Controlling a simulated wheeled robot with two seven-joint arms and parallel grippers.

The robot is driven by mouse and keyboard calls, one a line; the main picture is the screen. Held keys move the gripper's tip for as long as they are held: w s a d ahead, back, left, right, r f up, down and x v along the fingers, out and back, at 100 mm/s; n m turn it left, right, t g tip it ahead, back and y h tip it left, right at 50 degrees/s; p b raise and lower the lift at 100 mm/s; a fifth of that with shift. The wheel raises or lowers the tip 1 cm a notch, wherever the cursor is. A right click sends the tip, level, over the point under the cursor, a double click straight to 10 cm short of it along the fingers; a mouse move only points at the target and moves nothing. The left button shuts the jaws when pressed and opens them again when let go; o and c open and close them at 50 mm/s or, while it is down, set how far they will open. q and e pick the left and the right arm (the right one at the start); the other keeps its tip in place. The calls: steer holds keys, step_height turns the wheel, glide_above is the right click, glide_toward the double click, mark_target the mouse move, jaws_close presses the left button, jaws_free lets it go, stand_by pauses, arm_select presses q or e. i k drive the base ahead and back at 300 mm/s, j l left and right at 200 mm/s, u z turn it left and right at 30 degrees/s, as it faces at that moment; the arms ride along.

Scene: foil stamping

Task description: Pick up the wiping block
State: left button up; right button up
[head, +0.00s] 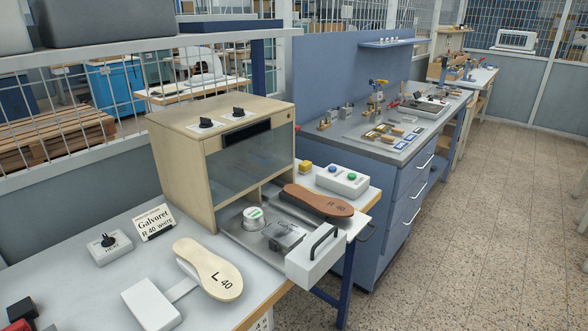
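A small yellow block (305,167), possibly the wiping block, sits on the bench just right of the beige cabinet, behind the brown sole; no label on it is readable. Neither of my grippers is in view, so nothing shows in or near them.
The beige cabinet (180,165) stands on the bench, with a brown R 40 sole (318,200) and a black-handled front (318,258) before it. A button box (343,179) is right of the yellow block. A pale L 40 sole (207,267) is front left. A red and black item (19,311) is cut off at lower left.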

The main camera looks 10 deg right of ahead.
mark_target(304, 167)
steer(key=i+l+u, duration=0.1)
steer(key=u, duration=0.3)
steer(key=l+u, duration=0.25)
steer(key=u, duration=0.15)
steer(key=i+l+u, duration=0.1)
steer(key=u, duration=0.3)
steer(key=l+u, duration=0.15)
steer(key=l, duration=0.4)
steer(key=l+u, duration=0.15)
steer(key=l, duration=0.45)
steer(key=l+u, duration=0.1)
steer(key=l, duration=0.45)
steer(key=k+l+u, duration=0.15)
steer(key=l, duration=0.45)
steer(key=k+l+u, duration=0.15)
steer(key=l, duration=0.4)
steer(key=i, duration=0.05)
